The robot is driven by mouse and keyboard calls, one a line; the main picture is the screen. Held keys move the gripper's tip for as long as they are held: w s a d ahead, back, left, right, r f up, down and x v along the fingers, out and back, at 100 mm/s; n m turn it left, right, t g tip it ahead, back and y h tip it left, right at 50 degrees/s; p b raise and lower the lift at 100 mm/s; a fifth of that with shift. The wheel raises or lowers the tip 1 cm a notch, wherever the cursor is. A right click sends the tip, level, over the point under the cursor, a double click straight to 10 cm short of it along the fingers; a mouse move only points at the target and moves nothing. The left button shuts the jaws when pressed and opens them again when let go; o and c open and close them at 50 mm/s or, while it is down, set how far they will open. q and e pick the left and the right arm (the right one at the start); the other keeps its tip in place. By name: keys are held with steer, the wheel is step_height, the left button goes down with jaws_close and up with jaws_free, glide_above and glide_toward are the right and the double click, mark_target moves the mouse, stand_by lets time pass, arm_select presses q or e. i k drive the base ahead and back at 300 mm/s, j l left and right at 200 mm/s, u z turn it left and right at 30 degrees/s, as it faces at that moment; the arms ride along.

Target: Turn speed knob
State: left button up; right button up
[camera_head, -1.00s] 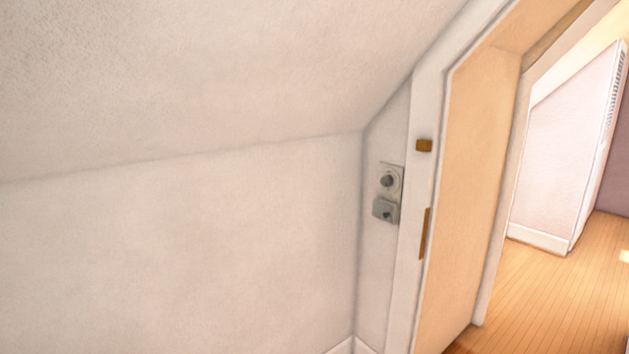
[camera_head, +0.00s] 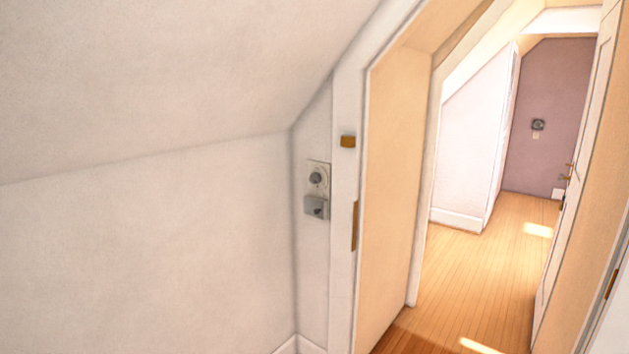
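A small grey control plate (camera_head: 326,170) is mounted on the narrow strip of white wall just left of the door frame. A round dark grey knob (camera_head: 316,178) sits on its upper part. Below it is a boxy grey fitting (camera_head: 315,207) with a small dark round part. The markings are too small to read. Another dark round device (camera_head: 538,125) is on the purple wall in the far room, too small to make out. Neither of my grippers is in view.
A sloped white ceiling (camera_head: 150,75) comes down low over the left wall (camera_head: 140,250). An open doorway with a white frame (camera_head: 343,230) leads to a wooden floor (camera_head: 470,270). A white door (camera_head: 580,180) stands open at the right.

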mark_target(316, 178)
steer(key=i+l+u, duration=0.1)
steer(key=i+l, duration=0.3)
steer(key=i+l+u, duration=0.15)
steer(key=i+l, duration=0.3)
steer(key=i+l+u, duration=0.1)
steer(key=i+l, duration=0.4)
steer(key=i+l+u, duration=0.15)
steer(key=i+l, duration=0.25)
steer(key=i+l+u, duration=0.1)
steer(key=i+l, duration=0.3)
steer(key=l, duration=0.25)
